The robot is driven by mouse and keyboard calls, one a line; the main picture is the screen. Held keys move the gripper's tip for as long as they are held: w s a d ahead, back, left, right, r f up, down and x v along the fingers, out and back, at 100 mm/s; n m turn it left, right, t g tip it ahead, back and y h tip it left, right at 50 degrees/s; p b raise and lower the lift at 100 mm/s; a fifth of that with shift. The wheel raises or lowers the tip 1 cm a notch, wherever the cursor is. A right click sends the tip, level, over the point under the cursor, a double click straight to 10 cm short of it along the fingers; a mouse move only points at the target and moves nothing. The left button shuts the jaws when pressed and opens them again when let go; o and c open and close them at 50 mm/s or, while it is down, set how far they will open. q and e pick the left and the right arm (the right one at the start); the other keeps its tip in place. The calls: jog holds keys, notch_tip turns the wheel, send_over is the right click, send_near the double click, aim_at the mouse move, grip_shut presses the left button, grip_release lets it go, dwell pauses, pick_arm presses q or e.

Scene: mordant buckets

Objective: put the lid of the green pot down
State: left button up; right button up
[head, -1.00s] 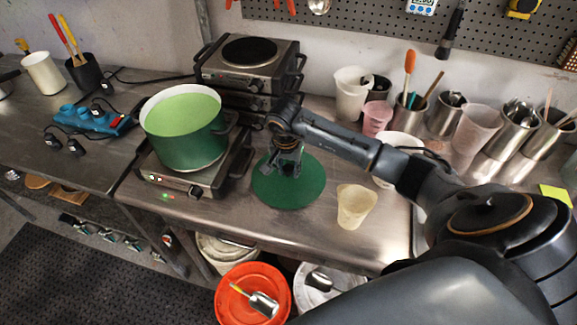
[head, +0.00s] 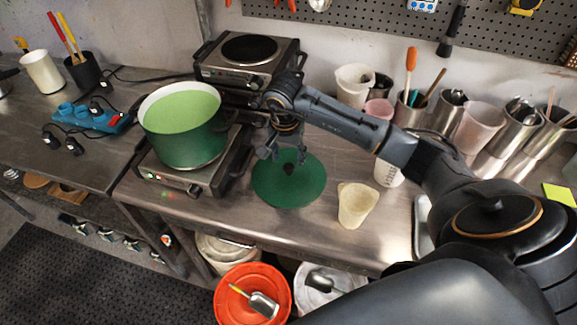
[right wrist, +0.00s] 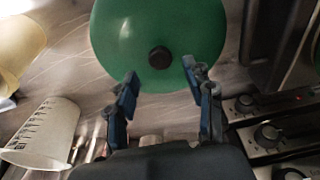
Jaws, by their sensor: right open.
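The green lid (head: 289,190) lies flat on the steel bench, to the right of the green pot, its dark knob upward. It also shows in the right wrist view (right wrist: 122,45), with the knob beyond the fingertips. The green pot (head: 184,138) stands uncovered on a hot plate, with light green liquid inside. My right gripper (head: 287,158) is open and empty above the lid, apart from the knob. Its two fingers show spread in the right wrist view (right wrist: 160,88). My left gripper is not in view.
A cream beaker (head: 355,205) stands right of the lid near the bench's front edge. The hot plate (head: 190,180) is close on the left, stacked burners (head: 248,62) behind. Cups and steel tool pots line the back right. An orange bucket (head: 252,293) sits below the front edge.

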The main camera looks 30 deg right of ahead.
notch_tip(320, 180, up, 6)
jog(key=b, duration=0.1)
jog(key=shift+s+a+r, duration=0.15)
jog(key=shift+s+a, duration=0.2)
